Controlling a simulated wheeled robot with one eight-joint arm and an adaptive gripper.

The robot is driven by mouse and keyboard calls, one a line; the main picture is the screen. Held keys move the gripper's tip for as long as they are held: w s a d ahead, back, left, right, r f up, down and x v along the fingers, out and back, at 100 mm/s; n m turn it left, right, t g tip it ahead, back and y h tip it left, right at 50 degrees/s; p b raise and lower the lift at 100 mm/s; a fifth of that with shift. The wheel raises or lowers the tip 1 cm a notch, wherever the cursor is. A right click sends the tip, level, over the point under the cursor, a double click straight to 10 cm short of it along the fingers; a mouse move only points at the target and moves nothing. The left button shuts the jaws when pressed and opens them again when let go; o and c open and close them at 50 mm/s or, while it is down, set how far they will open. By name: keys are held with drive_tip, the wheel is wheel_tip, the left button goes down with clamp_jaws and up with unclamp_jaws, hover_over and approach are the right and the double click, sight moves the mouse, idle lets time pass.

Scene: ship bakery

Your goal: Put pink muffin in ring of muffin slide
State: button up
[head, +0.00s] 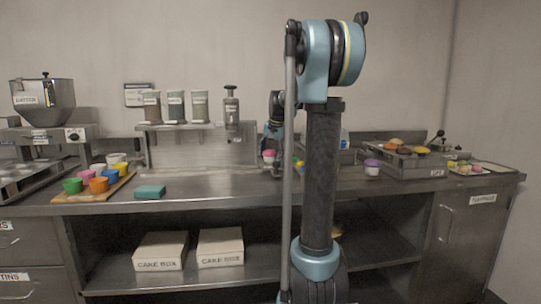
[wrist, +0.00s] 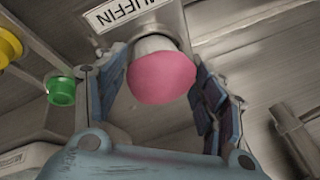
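The pink muffin (head: 269,154) has a rounded pink top and a white cup, and stands upright at the back of the counter, left of my upright arm. In the wrist view the pink muffin (wrist: 162,80) lies between the two fingers of my gripper (wrist: 161,78), which appear to touch it on both sides. A grey metal part with a MUFFIN label (wrist: 120,12) is right beyond the white cup. I cannot tell whether the cup is inside a ring. My arm hides much of this area in the head view.
A purple-topped muffin (head: 373,164) stands to the right. A wooden board (head: 92,194) with colored cups and a teal block (head: 150,192) are on the left. The counter's front middle is clear.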

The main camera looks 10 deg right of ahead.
drive_tip(key=shift+r, duration=0.15)
drive_tip(key=shift+r, duration=0.3)
drive_tip(key=v, duration=1.2)
drive_tip(key=shift+r, duration=0.25)
